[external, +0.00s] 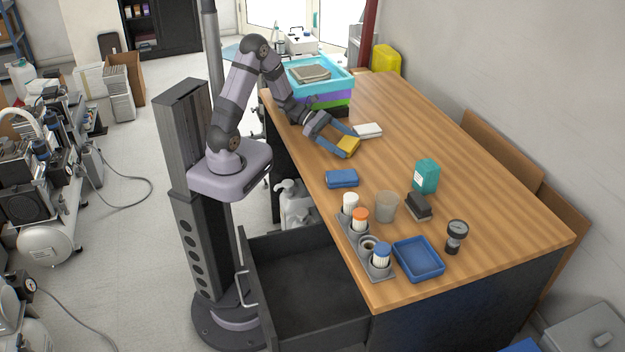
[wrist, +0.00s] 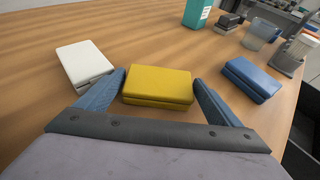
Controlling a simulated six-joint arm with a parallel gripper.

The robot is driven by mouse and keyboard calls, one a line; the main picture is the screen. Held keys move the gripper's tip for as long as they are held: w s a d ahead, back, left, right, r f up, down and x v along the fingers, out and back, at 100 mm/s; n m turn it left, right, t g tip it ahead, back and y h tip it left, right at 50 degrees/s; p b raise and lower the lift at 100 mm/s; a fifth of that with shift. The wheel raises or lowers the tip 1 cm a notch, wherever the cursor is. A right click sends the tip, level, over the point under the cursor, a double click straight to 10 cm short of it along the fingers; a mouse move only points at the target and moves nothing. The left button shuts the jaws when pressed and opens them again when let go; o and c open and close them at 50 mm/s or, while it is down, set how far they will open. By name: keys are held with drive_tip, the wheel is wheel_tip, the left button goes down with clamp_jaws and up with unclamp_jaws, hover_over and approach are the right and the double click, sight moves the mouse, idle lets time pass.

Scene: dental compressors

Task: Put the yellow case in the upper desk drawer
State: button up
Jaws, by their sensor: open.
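The yellow case (external: 348,146) lies on the wooden desk, toward its left edge. My gripper (external: 340,145) is open and low over the desk at the case. In the wrist view the yellow case (wrist: 158,86) sits between the two blue fingers of my gripper (wrist: 160,88), with a gap visible on the right; whether the left finger touches it I cannot tell. The desk drawer (external: 305,290) at the near left of the desk is pulled out, and its visible inside is empty.
A white case (external: 368,130) and a blue case (external: 342,178) flank the yellow one. Stacked crates (external: 320,78) stand behind my gripper. Toward the drawer are a bottle holder (external: 365,245), a blue tray (external: 418,258), a cup (external: 387,206) and a teal box (external: 425,176).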

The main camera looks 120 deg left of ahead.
drive_tip(key=c, duration=1)
drive_tip(key=shift+o, duration=0.2)
drive_tip(key=shift+r, duration=0.1)
wheel_tip(320, 180, up, 10)
drive_tip(key=shift+f+p, duration=0.1)
drive_tip(key=shift+p, duration=0.35)
wheel_tip(320, 180, up, 10)
drive_tip(key=p, duration=1)
hover_over(344, 142)
drive_tip(key=shift+a+f, duration=0.1)
drive_tip(key=shift+a, duration=0.1)
drive_tip(key=shift+f, duration=0.1)
